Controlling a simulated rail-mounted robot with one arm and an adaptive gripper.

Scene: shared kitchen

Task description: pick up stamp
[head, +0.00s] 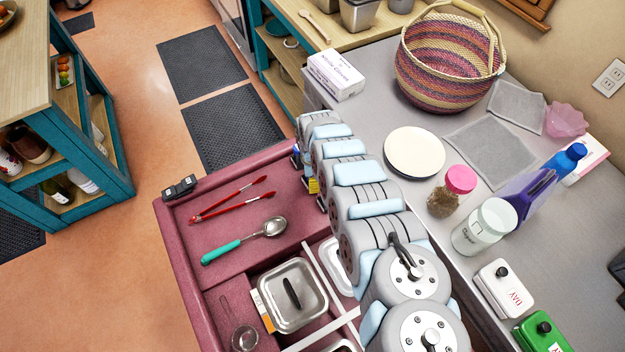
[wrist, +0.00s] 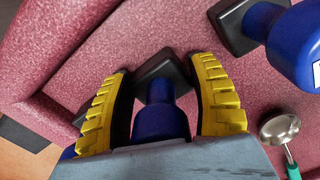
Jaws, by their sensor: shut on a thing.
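A blue stamp (wrist: 160,119) with a dark end sits between the two yellow-padded fingers of my gripper (wrist: 160,85) in the wrist view. The gripper is shut on it, over the pink drawer (wrist: 60,50). A second blue and black stamp-like object (wrist: 292,45) is at the upper right, apart from the fingers. In the head view, my gripper (head: 312,183) is at the right side of the open drawer (head: 175,235), mostly hidden by my arm. The held stamp cannot be made out clearly there.
The drawer holds red tongs (head: 230,200), a teal-handled ladle (head: 240,241) and a lidded metal container (head: 291,294). The grey counter (head: 395,115) carries a plate (head: 414,151), jars, a blue bottle (head: 530,193) and a woven basket (head: 447,65).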

